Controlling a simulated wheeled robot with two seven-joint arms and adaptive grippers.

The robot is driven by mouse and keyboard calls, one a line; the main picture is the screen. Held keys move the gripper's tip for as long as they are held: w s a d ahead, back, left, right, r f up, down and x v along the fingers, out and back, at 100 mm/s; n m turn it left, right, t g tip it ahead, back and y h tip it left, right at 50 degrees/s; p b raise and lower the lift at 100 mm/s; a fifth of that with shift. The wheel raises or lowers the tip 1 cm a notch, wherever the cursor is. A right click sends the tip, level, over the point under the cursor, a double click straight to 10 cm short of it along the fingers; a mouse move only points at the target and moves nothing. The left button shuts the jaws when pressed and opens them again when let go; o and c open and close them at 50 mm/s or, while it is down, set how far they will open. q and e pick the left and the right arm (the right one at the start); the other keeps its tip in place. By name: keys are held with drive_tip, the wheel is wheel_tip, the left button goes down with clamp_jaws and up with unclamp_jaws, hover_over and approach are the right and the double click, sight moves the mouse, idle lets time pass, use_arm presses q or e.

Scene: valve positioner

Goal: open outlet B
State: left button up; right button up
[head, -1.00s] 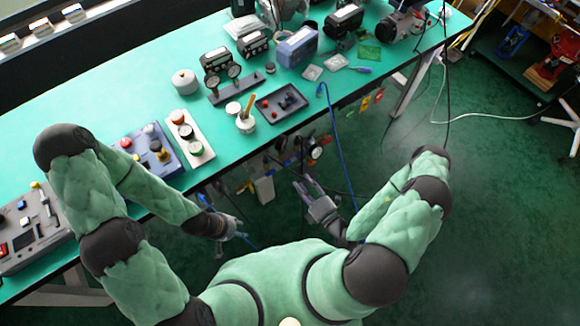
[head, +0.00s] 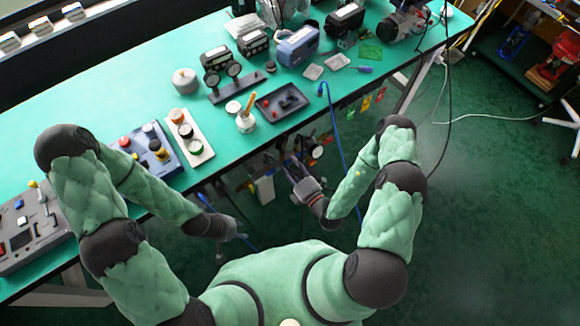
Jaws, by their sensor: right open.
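I cannot read any label that marks outlet B. A white plate with orange, black and green round knobs (head: 189,136) lies on the green bench. Left of it is a blue-grey panel (head: 173,165) with several knobs, partly hidden by my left forearm. A black bar with two round gauges (head: 240,88) stands farther back. My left gripper (head: 240,237) is low in front of the bench edge; its fingers are too small and dark to read. My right gripper (head: 293,168) is open, in front of and below the bench edge near the dark tray, touching no knob that I can see.
A dark tray (head: 268,114) with small parts and a white pot with a brush (head: 246,123) stand near the front edge. A grey control box (head: 38,240) is at far left. Blue cables and tags hang at the bench front. Boxed instruments stand at the back.

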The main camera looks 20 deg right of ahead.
drive_tip(key=shift+c, duration=0.3)
clamp_jaws()
drive_tip(key=m+p, duration=0.2)
drive_tip(key=m, duration=0.1)
drive_tip(key=shift+r, duration=0.1)
drive_tip(key=m+p, duration=0.2)
drive_tip(key=m, duration=0.1)
drive_tip(key=shift+d+m, duration=0.15)
drive_tip(key=shift+m, duration=0.15)
drive_tip(key=m, duration=0.2)
drive_tip(key=m+p, duration=0.1)
drive_tip(key=m, duration=0.2)
drive_tip(key=shift+f+m, duration=0.2)
drive_tip(key=shift+m, duration=0.1)
drive_tip(key=m, duration=0.5)
drive_tip(key=shift+f+m, duration=0.15)
drive_tip(key=shift+m, duration=0.15)
